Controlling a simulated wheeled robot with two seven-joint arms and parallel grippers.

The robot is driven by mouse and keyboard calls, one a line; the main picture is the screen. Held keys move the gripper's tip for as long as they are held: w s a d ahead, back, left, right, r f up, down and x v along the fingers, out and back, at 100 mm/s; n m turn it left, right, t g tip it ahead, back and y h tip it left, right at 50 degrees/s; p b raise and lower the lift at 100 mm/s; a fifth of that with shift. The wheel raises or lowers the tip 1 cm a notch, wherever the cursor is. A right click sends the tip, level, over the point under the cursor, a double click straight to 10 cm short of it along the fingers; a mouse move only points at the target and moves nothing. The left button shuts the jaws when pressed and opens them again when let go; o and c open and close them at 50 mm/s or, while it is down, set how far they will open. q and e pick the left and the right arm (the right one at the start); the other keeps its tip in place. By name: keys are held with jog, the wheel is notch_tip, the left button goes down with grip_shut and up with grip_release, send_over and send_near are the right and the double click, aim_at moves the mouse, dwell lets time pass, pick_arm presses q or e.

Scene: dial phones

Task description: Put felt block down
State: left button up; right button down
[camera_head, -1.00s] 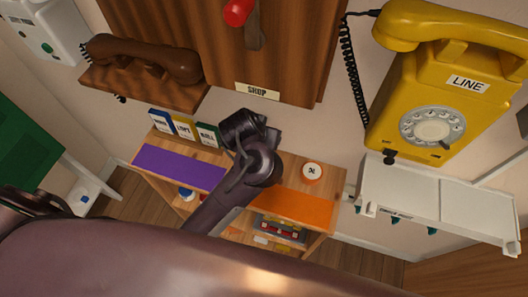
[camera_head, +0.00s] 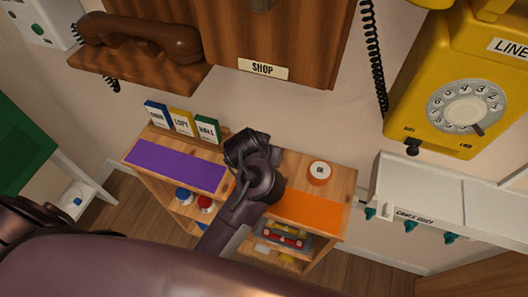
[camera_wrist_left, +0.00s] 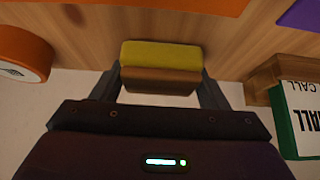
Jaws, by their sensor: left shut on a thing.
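My left gripper (camera_wrist_left: 162,85) is shut on the felt block (camera_wrist_left: 160,68), which has a yellow layer and a brown layer. In the left wrist view the block lies in front of bare wood between an orange mat and a purple mat; I cannot tell whether it touches the wood. In the head view my left gripper (camera_head: 250,148) is over the back middle of the small wooden shelf (camera_head: 226,172), and the block is hidden by the gripper. My right gripper is not in view.
The purple mat (camera_head: 175,166) is left on the shelf top, the orange mat (camera_head: 312,210) right, with a round orange tin (camera_head: 319,172) behind it. Blue, yellow and green (camera_head: 207,129) labelled boxes stand at the back left. A yellow dial phone (camera_head: 440,120) hangs at right.

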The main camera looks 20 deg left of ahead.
pick_arm(q)
jog(key=shift+f, duration=0.1)
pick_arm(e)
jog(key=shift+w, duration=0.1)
pick_arm(q)
jog(key=o, duration=0.9)
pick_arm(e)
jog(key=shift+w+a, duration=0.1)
pick_arm(q)
jog(key=shift+r, duration=0.2)
jog(key=p+v, duration=0.2)
jog(key=v, duration=0.1)
jog(key=shift+w+p, duration=0.15)
jog(key=shift+p, duration=0.15)
jog(key=p+v, duration=0.6)
jog(key=v, duration=0.3)
jog(key=shift+p, duration=0.35)
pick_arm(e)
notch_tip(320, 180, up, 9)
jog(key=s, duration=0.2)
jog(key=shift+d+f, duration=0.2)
